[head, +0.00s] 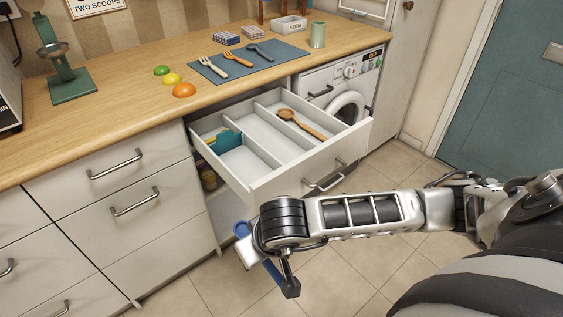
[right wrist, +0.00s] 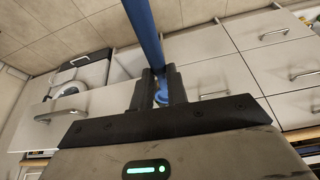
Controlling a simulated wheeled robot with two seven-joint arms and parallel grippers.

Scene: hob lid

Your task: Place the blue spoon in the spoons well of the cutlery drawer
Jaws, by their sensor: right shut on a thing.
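The blue spoon (right wrist: 146,38) is held between the two black fingers of my right gripper (right wrist: 159,76). In the head view the spoon (head: 272,269) shows partly behind my right wrist, low in front of the drawer and outside it. My right gripper (head: 246,254) is mostly hidden there by its arm. The open cutlery drawer (head: 313,160) is white with long dividers. A wooden spoon (head: 301,123) lies in its right well. A teal item (head: 225,141) is in the left part. My left gripper is out of view.
Above the drawer, a worktop (head: 120,115) holds a blue-grey mat (head: 268,64) with two forks and a dark spoon. Colored domes (head: 184,90) sit nearby. A washing machine (head: 347,100) stands right of the drawer. The floor (head: 320,275) in front is clear.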

